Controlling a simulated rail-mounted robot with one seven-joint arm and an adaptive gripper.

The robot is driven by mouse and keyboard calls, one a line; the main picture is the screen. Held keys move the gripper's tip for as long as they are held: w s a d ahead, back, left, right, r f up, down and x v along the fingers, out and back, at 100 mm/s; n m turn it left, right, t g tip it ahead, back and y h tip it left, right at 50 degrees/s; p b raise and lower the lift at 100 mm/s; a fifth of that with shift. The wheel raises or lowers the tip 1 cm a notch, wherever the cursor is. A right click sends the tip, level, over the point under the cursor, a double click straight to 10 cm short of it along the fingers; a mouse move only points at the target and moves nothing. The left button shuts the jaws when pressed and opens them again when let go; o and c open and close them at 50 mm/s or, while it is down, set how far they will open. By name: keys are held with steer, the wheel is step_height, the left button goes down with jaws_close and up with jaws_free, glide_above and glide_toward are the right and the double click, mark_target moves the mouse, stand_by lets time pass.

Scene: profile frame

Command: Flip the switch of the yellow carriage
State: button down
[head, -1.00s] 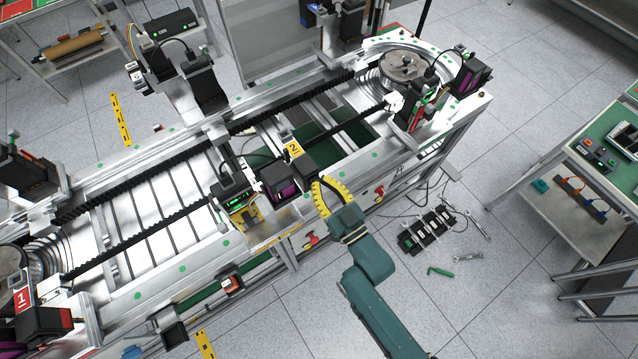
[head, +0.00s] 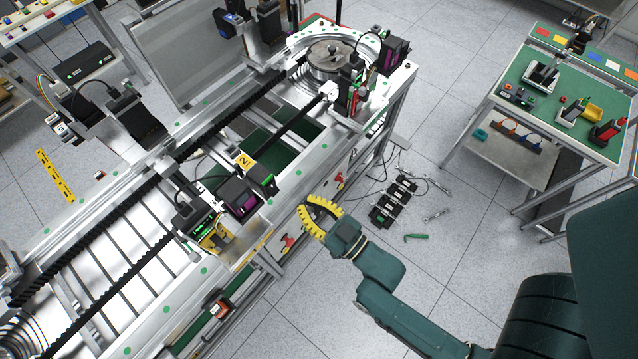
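The yellow carriage (head: 218,238) sits on the near rail of the profile frame (head: 170,308), left of the middle of the head view. A box with a lit green display (head: 203,229) sits at its top. Its switch is too small to make out.
A black and purple unit (head: 238,196) stands right of the carriage, towards my gripper. A yellow plate marked 2 (head: 245,160) is behind it. Tools and a black power strip (head: 393,202) lie on the floor. A green-topped table (head: 570,105) stands right.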

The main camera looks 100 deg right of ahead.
steer(key=s+a, duration=0.1)
steer(key=s+a+r, duration=0.1)
steer(key=s+a, duration=0.1)
steer(key=shift+r, duration=0.15)
stand_by(0.5)
steer(key=w+a+r+n+t+y+p, duration=0.1)
steer(key=w+a+r+n+t+y, duration=0.15)
steer(key=w+r, duration=0.5)
steer(key=w+a+r+n+t+y, duration=0.1)
steer(key=w+r+t, duration=0.4)
steer(key=r, duration=0.4)
steer(key=w+a+r+n+t+y+p, duration=0.1)
steer(key=w+a+r+n+t+y, duration=0.15)
steer(key=w+r, duration=0.55)
steer(key=w+a+r+n+t+y+p, duration=0.15)
steer(key=a+r+y, duration=0.25)
steer(key=a+r, duration=0.55)
steer(key=w+a+r+n+t+y, duration=0.15)
steer(key=a+r+y, duration=0.25)
steer(key=r, duration=1.1)
step_height(320, 180, down, 6)
steer(key=w+d+g, duration=0.1)
steer(key=w+g, duration=0.2)
steer(key=g, duration=0.1)
steer(key=shift+r+g+h, duration=0.25)
steer(key=shift+g+h, duration=0.05)
